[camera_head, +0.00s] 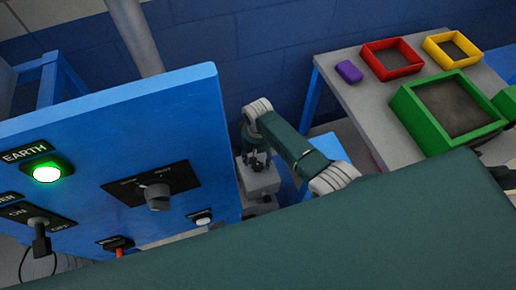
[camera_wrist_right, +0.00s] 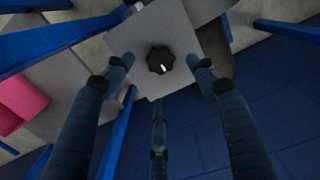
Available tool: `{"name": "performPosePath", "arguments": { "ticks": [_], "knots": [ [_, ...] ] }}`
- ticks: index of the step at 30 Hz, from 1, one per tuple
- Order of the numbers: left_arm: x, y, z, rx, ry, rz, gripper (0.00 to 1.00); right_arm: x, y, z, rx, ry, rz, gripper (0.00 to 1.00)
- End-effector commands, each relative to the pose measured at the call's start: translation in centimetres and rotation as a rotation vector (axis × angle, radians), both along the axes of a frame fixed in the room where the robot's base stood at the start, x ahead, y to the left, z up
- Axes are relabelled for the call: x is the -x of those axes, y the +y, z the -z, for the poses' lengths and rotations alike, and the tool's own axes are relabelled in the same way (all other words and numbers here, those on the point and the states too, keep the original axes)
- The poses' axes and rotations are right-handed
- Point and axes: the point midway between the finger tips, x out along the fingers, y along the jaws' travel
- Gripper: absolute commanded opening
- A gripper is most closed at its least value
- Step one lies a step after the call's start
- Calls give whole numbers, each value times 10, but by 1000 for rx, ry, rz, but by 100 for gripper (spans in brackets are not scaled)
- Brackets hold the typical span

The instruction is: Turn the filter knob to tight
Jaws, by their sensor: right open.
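A black fluted knob (camera_wrist_right: 160,59) with a white pointer mark sits on a pale grey box (camera_wrist_right: 172,32) in the right wrist view. The mark points toward the bottom of that picture, slightly right. I see no label beside it, so I cannot tell whether it is the filter knob. My right gripper (camera_head: 257,160) is open, its fingers spread around the knob's position in the wrist view (camera_wrist_right: 160,65), with no visible contact. In the head view the grey box (camera_head: 262,183) is beneath the gripper, and the knob is hidden. My left gripper is not in view.
A blue panel (camera_head: 110,125) stands left of my right gripper, with a lit green EARTH light (camera_head: 47,174), a grey rotary knob (camera_head: 157,196) with unreadable labels, and an ON/OFF switch (camera_head: 39,232). A grey table (camera_head: 352,112) at right holds coloured trays and a purple block (camera_head: 349,71).

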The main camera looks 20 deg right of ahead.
Motion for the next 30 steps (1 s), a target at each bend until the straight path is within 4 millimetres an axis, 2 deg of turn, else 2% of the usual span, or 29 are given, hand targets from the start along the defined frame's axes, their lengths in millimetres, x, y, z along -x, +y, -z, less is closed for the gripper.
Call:
{"name": "performPosePath", "arguments": {
  "ticks": [1,6,12,30],
  "knots": [
    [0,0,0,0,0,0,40,-1,0,-11,-1,-5,0,57],
    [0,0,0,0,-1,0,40,-1,0,-41,0,-5,-1,57],
    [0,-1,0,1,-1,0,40,-1,0,-62,1,-2,0,57],
    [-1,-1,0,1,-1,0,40,-1,0,-65,1,-1,0,57]
  ]
}}
